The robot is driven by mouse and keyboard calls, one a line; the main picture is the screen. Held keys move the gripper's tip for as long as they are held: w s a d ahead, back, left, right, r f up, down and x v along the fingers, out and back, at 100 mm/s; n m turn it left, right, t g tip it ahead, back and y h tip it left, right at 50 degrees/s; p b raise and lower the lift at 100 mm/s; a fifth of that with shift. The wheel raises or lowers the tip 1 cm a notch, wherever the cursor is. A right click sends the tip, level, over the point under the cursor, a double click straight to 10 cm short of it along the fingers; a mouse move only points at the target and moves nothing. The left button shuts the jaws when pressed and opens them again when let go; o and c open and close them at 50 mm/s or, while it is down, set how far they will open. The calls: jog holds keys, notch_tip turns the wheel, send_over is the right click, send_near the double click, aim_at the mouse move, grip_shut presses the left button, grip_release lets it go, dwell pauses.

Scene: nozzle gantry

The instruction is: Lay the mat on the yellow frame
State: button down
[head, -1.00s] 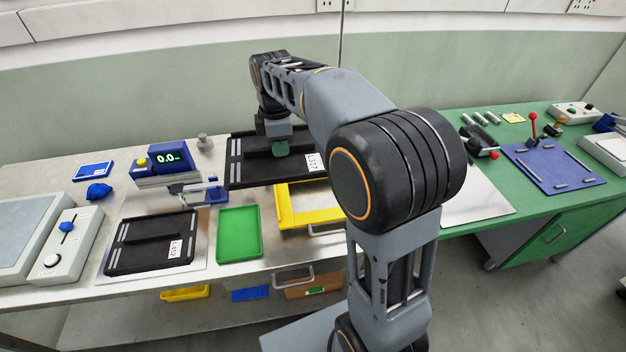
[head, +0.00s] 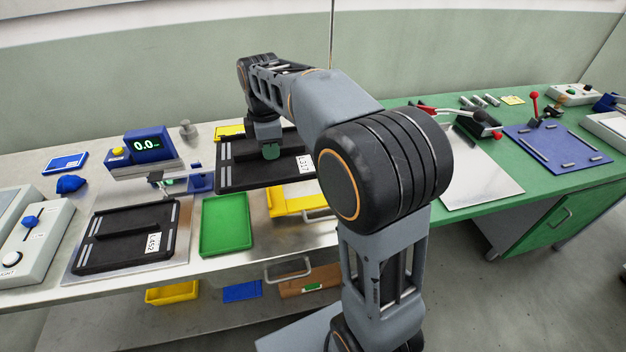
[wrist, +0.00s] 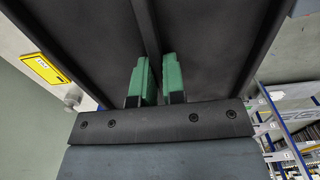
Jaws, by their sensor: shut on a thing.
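A black mat (head: 239,178) with a white label ending in 317 hangs level in my gripper (head: 270,152). The wrist view shows the green fingers (wrist: 159,80) shut on the raised rib along the middle of the mat (wrist: 215,55). The yellow frame (head: 285,206) lies on the grey bench, with its near edge in front of the mat in the head view. The mat and my arm hide much of the frame. The mat appears to be above the bench, but its height over the frame cannot be told.
A second black mat (head: 112,225), labelled 452, lies left of a green tray (head: 226,223). A blue display device (head: 148,145) stands behind them. A yellow piece (head: 229,132) shows behind the held mat. A green bench (head: 590,160) stands to the right.

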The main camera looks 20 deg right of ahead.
aim_at(298, 141)
jog(key=w+d+f, duration=0.1)
jog(key=d, duration=0.1)
jog(key=d+f, duration=0.1)
jog(key=d, duration=0.2)
jog(key=w+d+f+p, duration=0.1)
jog(key=d+f, duration=0.1)
jog(key=d, duration=0.1)
jog(key=shift+w, duration=0.3)
jog(key=d+f, duration=0.1)
jog(key=f, duration=0.2)
jog(key=w+d+f, duration=0.1)
jog(key=d+f, duration=0.1)
jog(key=w+d+f, duration=0.1)
jog(key=d+f, duration=0.1)
jog(key=f, duration=0.1)
jog(key=shift+d+f+p, duration=0.1)
jog(key=shift+f+p, duration=0.25)
jog(key=shift+f, duration=0.35)
